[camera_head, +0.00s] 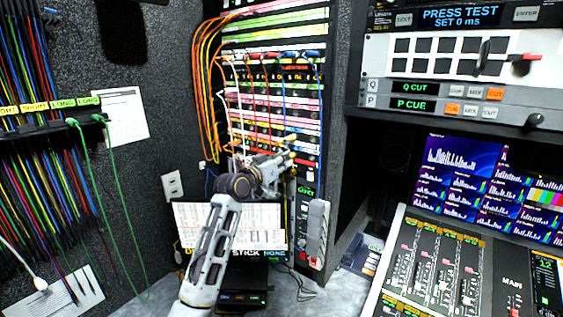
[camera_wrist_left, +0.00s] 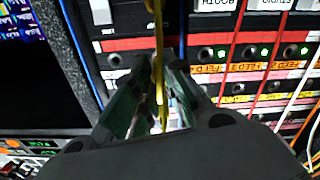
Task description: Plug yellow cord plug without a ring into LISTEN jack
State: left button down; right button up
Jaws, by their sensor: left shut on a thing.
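My left gripper (camera_head: 286,157) is raised in front of the lower part of the patch rack. In the left wrist view its fingers (camera_wrist_left: 150,105) are shut on a yellow cord plug (camera_wrist_left: 157,84), whose cord runs up out of the picture. I cannot tell whether this plug carries a ring. Beyond the fingers is a red strip of jacks (camera_wrist_left: 205,54) with green lights, its lettering upside down in that view. The plug's tip looks apart from the jacks, but the depth is unclear. No LISTEN label is legible. My right gripper is not in view.
Orange cords (camera_head: 200,75) hang along the rack's left side, and white, red and blue cords (camera_head: 240,90) cross its face. A handset (camera_head: 318,225) is at its lower right. A mixing console (camera_head: 430,265) is at right.

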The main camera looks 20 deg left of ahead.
pick_arm(q)
jog(key=shift+w+d, duration=0.1)
jog(key=shift+w, duration=0.2)
jog(key=c, duration=1.4)
grip_release()
jog(key=shift+s, duration=0.15)
jog(key=shift+v, duration=5.85)
